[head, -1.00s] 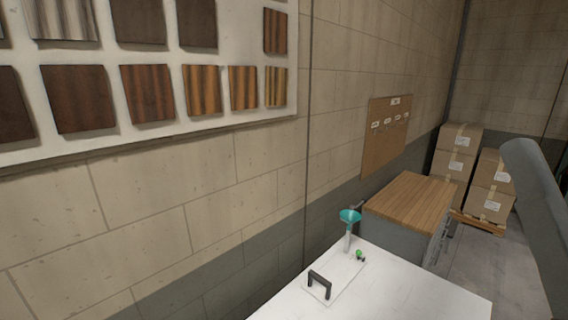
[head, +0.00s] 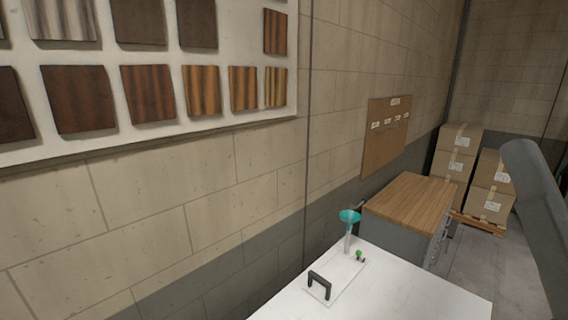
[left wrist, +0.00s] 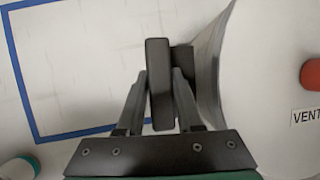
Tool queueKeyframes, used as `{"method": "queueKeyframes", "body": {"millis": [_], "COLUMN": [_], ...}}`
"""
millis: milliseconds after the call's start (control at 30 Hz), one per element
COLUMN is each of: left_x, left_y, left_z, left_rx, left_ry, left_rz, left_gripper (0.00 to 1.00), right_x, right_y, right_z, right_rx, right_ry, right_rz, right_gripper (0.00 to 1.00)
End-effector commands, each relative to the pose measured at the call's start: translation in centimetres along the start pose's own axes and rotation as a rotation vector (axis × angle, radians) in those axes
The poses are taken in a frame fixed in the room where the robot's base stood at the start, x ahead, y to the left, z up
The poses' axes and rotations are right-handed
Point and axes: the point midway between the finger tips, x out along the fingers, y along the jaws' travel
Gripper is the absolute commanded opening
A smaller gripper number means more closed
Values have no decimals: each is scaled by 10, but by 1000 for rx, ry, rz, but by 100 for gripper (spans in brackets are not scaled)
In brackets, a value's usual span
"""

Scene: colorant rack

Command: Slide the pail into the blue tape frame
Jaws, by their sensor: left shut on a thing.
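In the left wrist view my left gripper (left wrist: 160,75) is shut on a dark upright grip (left wrist: 158,50), with one finger on each side. A curved grey sheet-like wall (left wrist: 210,52) stands just right of the grip; it looks like the pail's side, but most of the pail is out of view. The blue tape frame (left wrist: 22,82) lies on a white surface to the left, with its left, top and bottom strips in view. The grip overlaps the frame's right part, so I cannot tell whether the pail crosses the tape. My right gripper is not in view.
A red object (left wrist: 311,75) and a "VENT" label (left wrist: 306,117) are at the right. A white and teal round object (left wrist: 18,170) is at the lower left. In the head view, a teal funnel (head: 350,215) and a black handle (head: 319,284) stand on a white top (head: 420,295).

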Motion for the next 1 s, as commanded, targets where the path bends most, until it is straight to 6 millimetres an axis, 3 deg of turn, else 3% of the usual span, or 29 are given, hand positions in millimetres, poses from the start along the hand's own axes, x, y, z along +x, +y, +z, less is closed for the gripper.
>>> {"method": "queueKeyframes", "body": {"millis": [1000], "left_x": [2], "left_y": [-1], "left_z": [9], "left_rx": [-83], "left_ry": [-17], "left_rz": [34], "left_gripper": [0], "right_x": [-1], "right_y": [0], "right_z": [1], "right_rx": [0], "right_ry": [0], "right_rz": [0], "right_gripper": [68]}}
